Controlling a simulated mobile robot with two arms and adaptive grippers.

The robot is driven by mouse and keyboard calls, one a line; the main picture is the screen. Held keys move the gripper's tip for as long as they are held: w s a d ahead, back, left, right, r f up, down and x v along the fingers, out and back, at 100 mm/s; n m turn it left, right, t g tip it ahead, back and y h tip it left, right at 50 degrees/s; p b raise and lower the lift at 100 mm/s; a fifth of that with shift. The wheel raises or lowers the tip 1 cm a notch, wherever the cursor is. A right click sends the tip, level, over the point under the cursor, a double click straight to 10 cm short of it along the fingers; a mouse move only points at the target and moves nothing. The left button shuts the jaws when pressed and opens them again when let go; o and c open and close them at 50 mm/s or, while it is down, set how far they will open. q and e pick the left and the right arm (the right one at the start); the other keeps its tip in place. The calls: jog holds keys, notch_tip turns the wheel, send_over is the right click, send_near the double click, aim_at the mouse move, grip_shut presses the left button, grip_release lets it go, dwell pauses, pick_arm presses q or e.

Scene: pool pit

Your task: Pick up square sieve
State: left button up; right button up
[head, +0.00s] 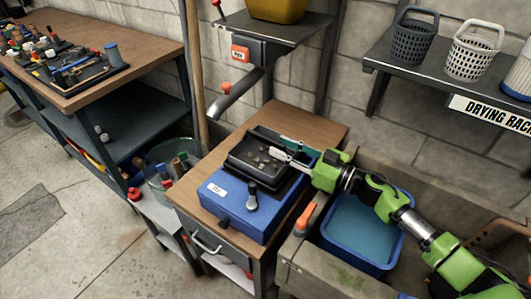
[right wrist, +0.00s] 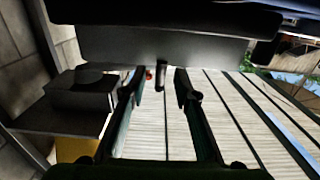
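The square sieve appears to be the black square tray (head: 258,166) with small dark lumps in it, on top of a blue machine (head: 235,210) on a wooden-topped cabinet. My right gripper (head: 283,151) reaches in from the right to the sieve's right rear side. In the right wrist view its two fingers (right wrist: 160,88) are apart. A short dark tab or handle (right wrist: 161,76) shows between them, with gaps on both sides, in front of a dark wall (right wrist: 165,48), probably the sieve's. I cannot tell whether either finger touches it. My left gripper is not in view.
A blue basin (head: 358,235) of water sits in the sink right of the cabinet, below my right arm. A grey spout (head: 237,95) and shelf rise behind. The drying rack (head: 450,75) holds baskets. A cluttered workbench (head: 140,85) stands at left.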

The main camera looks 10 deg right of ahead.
aim_at(270, 139)
jog(key=x, duration=0.5)
jog(key=shift+f+p, duration=0.1)
jog(key=shift+p, duration=0.2)
jog(key=shift+d, duration=0.1)
grip_shut()
